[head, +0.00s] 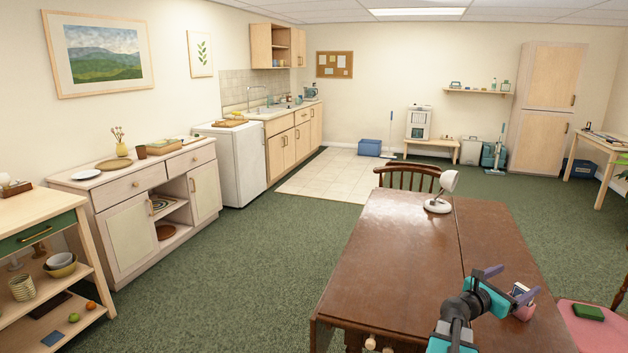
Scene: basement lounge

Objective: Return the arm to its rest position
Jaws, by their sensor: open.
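My gripper (509,284) is at the lower right of the head view, above the near right part of the brown wooden table (400,250). Its two purple-grey fingers are spread apart. Just beyond and beside the fingers is a small pink holder (524,311) with light and dark items in it, partly hidden by the gripper. I see nothing held between the fingers. My arm comes up from the bottom edge of the picture.
A white lamp (438,204) stands at the table's far end, by a wooden chair (407,178). A pink seat (597,329) with a green book (588,313) is at the lower right. The table's middle is clear. Green carpet lies open to the left, before the sideboard (130,190).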

